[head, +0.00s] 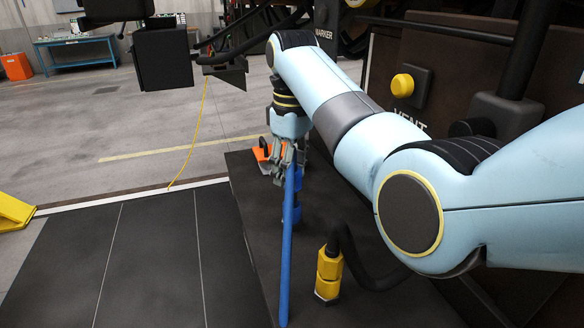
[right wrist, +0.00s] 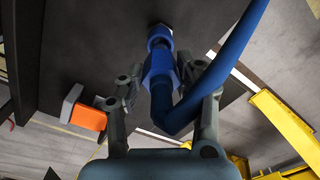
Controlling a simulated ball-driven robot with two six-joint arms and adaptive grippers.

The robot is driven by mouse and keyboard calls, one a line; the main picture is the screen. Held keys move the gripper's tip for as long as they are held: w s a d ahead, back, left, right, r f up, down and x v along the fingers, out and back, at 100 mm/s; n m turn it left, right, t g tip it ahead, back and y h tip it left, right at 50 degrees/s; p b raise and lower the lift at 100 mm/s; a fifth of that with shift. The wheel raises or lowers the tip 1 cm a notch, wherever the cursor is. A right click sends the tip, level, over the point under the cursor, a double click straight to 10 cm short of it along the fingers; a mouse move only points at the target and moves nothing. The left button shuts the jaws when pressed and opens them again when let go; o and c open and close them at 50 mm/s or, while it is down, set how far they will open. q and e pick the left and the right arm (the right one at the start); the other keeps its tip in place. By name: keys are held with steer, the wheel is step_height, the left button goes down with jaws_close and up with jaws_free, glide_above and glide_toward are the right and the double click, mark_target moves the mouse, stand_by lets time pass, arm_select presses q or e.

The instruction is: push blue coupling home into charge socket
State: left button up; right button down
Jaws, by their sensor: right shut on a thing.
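The blue coupling (right wrist: 158,78) is between the fingers of my right gripper (right wrist: 160,82) in the right wrist view. In the head view my right gripper (head: 283,165) points down over a dark deck, shut on the coupling. The blue hose (head: 287,250) bends away from the coupling and runs toward the lower edge. The coupling's front end is lined up with a blue-ringed fitting (right wrist: 159,36) on the dark surface, which looks like the charge socket. I cannot tell whether it is fully seated. My left gripper is out of view.
A yellow coupling (head: 328,272) on a black hose stands on the dark deck to the right. An orange block (right wrist: 87,118) lies beside the gripper. A dark panel with a yellow button (head: 402,85) rises behind my right arm.

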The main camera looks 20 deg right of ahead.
steer(key=shift+f+b, duration=0.35)
steer(key=shift+f, duration=1.35)
steer(key=c, duration=0.8)
jaws_free()
steer(key=shift+r, duration=0.15)
step_height(320, 180, up, 7)
steer(key=shift+r, duration=0.15)
